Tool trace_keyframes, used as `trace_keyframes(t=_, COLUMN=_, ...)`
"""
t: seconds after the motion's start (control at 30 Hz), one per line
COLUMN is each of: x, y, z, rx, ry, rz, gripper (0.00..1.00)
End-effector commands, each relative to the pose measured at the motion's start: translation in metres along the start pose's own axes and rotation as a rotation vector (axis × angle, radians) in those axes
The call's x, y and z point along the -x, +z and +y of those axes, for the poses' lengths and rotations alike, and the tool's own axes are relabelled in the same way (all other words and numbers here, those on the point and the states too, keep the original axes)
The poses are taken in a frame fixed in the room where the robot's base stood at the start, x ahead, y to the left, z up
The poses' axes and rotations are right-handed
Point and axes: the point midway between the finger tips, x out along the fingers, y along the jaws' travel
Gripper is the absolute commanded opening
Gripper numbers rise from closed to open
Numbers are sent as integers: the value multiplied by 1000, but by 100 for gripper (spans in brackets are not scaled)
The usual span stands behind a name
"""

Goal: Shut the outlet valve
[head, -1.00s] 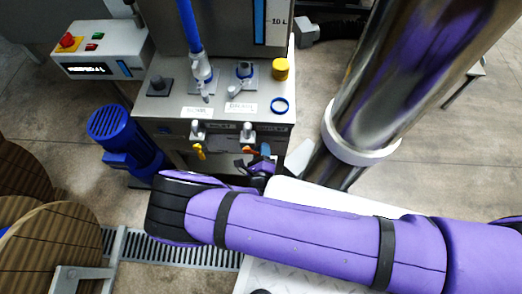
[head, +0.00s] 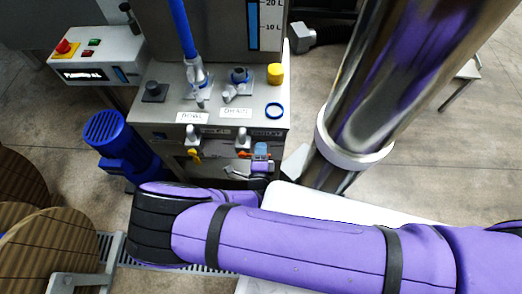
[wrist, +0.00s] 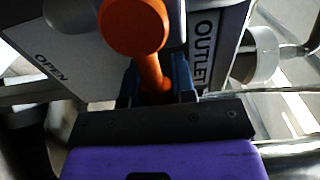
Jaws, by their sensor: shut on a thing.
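The outlet valve's orange handle (wrist: 152,70) has a round knob end and a thin stem in the wrist view. A plate marked OUTLET (wrist: 203,52) stands to its right. The word OPEN (wrist: 52,68) is on a pale plate to the left. My gripper (wrist: 157,88) is shut on the orange stem, one dark blue finger on each side. In the head view my gripper (head: 262,149) is small, at the lower right of the machine's front (head: 215,133), with the orange of the handle (head: 261,156) at its fingers. The valve body is mostly hidden.
A second valve with a yellow handle (head: 193,154) is to the left. A blue motor (head: 115,140) and wooden reels (head: 45,240) stand left; a shiny column (head: 385,80) stands right.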

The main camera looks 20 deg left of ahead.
Motion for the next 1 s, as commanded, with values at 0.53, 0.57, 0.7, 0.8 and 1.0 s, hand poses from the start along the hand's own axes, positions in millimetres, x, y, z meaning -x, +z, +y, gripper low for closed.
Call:
trace_keyframes(t=0.53, x=2, y=0, z=1, rx=18, ry=4, rz=-2, gripper=39)
trace_keyframes(t=0.57, x=2, y=0, z=0, rx=18, ry=4, rz=-1, gripper=46)
trace_keyframes(t=0.7, x=2, y=0, z=0, rx=16, ry=3, rz=-1, gripper=50)
trace_keyframes(t=0.8, x=1, y=0, z=0, rx=15, ry=2, rz=-1, gripper=50)
trace_keyframes(t=1.0, x=1, y=0, z=2, rx=-25, ry=1, rz=0, gripper=50)
